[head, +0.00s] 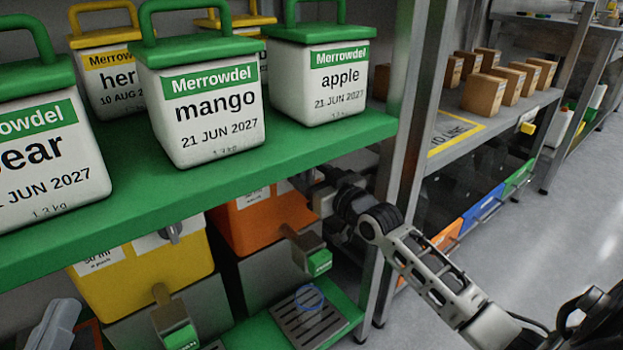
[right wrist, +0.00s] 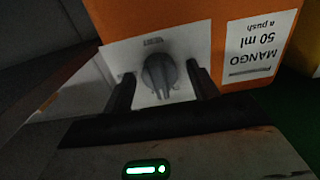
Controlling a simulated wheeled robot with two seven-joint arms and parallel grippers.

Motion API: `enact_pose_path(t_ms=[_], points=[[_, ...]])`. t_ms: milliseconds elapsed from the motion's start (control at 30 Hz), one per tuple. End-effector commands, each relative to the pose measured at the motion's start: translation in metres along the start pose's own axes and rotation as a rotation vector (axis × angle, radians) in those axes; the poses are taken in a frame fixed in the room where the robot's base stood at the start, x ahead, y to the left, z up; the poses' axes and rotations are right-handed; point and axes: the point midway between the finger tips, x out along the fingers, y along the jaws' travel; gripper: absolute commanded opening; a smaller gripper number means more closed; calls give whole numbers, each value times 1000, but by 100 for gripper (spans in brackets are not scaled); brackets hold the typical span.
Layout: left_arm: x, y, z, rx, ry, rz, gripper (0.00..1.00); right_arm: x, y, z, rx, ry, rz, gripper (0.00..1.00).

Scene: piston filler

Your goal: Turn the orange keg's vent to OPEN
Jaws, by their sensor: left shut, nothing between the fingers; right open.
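The orange keg (head: 250,222) stands under the green shelf, left of the metal post. In the right wrist view, the keg (right wrist: 225,30) shows its upside-down MANGO 50 ml label and a grey vent knob (right wrist: 159,75) on a white plate (right wrist: 200,62). My right gripper (right wrist: 162,92) is open, with one dark finger on each side of the knob; I cannot tell whether they touch it. The plate's small lettering is unreadable. In the head view the knob is hidden behind my right gripper.
A green shelf (head: 330,142) with Merrowdel containers overhangs the kegs. A yellow keg (head: 150,272) with its own grey knob stands left of the orange one. A drip tray (head: 308,316) lies below. The metal post (head: 408,120) stands close beside my right arm.

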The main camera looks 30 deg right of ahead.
Motion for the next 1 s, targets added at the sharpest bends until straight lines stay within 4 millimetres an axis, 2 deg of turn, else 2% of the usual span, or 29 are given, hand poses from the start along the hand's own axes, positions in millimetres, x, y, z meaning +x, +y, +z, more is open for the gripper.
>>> enact_pose_path(t_ms=[200,367,733,1000], points=[[0,0,0,2,1,1,0,0,0,0,0,0,0,59],[0,0,0,2,1,1,0,0,0,0,0,0,0,15],[1,1,0,-33,-32,1,0,0,0,-2,40,0,0,15],[-20,8,36,-276,-254,-70,0,0,1,-4,202,-3,1,15]])
